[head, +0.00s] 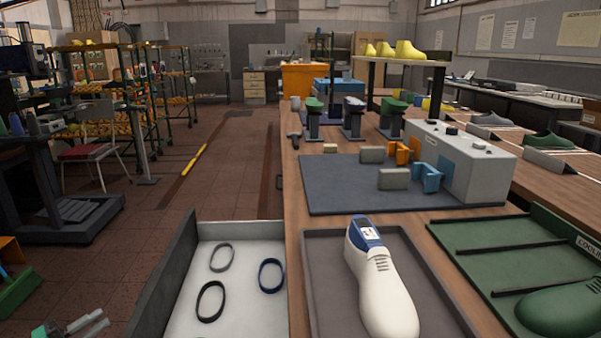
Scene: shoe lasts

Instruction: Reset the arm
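My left gripper (92,324) shows only in part at the bottom left corner of the head view. Its two grey fingers are apart with nothing seen between them, and it is over the floor, left of the white tray. My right gripper is not in view. A white shoe last (385,290) with a blue top lies in a grey tray (318,280) on the wooden bench, well right of my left gripper. A green last (562,312) lies in the green cooling rack (490,238) at the right, cut off by the picture edge.
A white bin (222,300) with several dark bands stands left of the bench.

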